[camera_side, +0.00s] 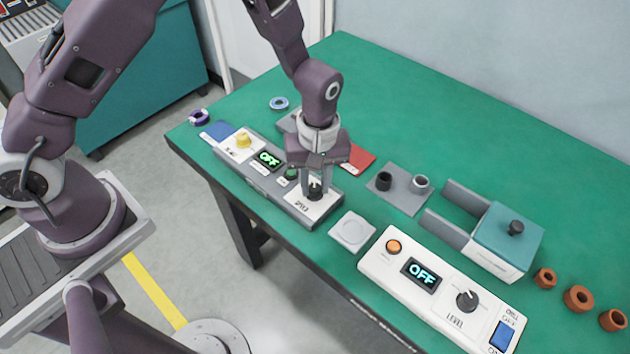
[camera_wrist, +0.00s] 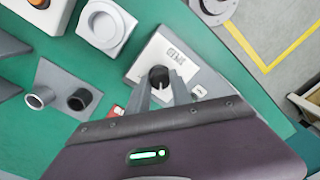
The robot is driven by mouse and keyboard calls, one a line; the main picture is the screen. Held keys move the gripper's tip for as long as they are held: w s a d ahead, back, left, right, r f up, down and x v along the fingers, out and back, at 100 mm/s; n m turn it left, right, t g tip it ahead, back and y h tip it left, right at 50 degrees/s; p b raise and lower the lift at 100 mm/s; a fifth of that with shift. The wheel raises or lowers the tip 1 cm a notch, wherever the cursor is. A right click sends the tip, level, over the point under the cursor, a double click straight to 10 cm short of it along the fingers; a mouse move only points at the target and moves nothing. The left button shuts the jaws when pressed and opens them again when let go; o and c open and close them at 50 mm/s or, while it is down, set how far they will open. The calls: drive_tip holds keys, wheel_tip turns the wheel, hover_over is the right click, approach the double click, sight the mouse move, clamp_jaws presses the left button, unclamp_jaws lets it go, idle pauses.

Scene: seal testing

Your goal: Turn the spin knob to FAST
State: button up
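My gripper (camera_side: 315,185) points down over this panel, with one finger on each side of the knob. In the wrist view the knob (camera_wrist: 158,77) shows between the two fingertips (camera_wrist: 159,82), with a narrow gap, so the gripper looks open around it. No FAST mark is readable. The unit's display (camera_side: 269,159) reads OFF in green.
A white control box (camera_side: 440,290) with an OFF display and LEVEL knob stands nearer. A grey holder (camera_side: 398,194) and red card (camera_side: 358,158) lie behind.

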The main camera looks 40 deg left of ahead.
clamp_jaws()
drive_tip(key=m, duration=0.3)
drive_tip(key=shift+m, duration=0.4)
drive_tip(key=m, duration=0.3)
drive_tip(key=shift+m, duration=0.3)
drive_tip(key=m, duration=0.4)
drive_tip(key=shift+m+t, duration=0.3)
drive_tip(key=shift+m, duration=2.1)
